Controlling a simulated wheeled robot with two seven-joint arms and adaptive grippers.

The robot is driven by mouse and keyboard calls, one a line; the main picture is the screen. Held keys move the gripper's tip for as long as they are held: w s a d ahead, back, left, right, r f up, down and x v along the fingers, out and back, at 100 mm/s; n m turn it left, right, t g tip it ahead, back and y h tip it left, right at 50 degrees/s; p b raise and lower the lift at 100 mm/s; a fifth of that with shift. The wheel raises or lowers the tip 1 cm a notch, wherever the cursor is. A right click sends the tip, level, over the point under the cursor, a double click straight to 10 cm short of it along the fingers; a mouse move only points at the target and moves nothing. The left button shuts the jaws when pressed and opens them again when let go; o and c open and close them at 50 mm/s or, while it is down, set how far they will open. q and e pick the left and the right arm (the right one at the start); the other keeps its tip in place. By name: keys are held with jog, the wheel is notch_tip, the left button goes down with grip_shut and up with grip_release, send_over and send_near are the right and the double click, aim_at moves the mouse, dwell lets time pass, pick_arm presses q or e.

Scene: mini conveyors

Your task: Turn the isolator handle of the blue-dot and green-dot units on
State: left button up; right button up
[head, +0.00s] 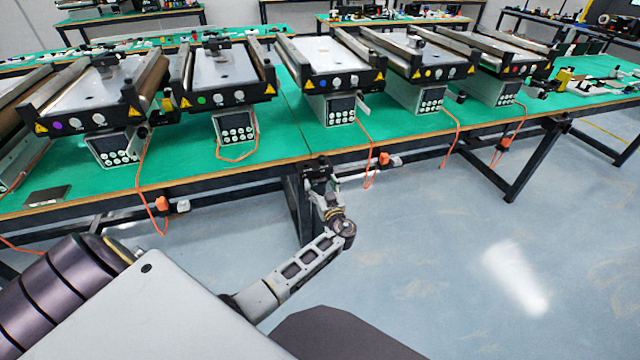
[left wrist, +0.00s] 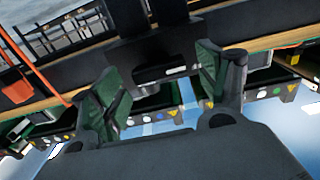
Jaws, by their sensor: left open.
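The blue-dot unit (head: 330,81) stands at the table's middle, and the green-dot unit (head: 224,98) stands to its left. Each has a grey control box with round buttons below its front panel. An orange cable runs down from the blue-dot unit to an orange part (head: 384,158) under the table edge. I cannot make out for certain which part is an isolator handle. My left gripper (head: 320,168) is at the table's front edge, below and between these units. In the left wrist view its green-padded fingers (left wrist: 160,80) are apart, with nothing gripped. My right gripper is not in view.
Purple-dot (head: 75,120), yellow-dot (head: 440,72) and red-dot (head: 525,68) units share the green table (head: 290,140). Another orange part (head: 162,203) hangs under the edge at left. Dark table legs (head: 525,175) stand below. The floor in front is clear.

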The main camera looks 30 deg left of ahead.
pick_arm(q)
jog(key=shift+w+a, duration=0.35)
jog(key=shift+a, duration=0.1)
jog(key=c, duration=1)
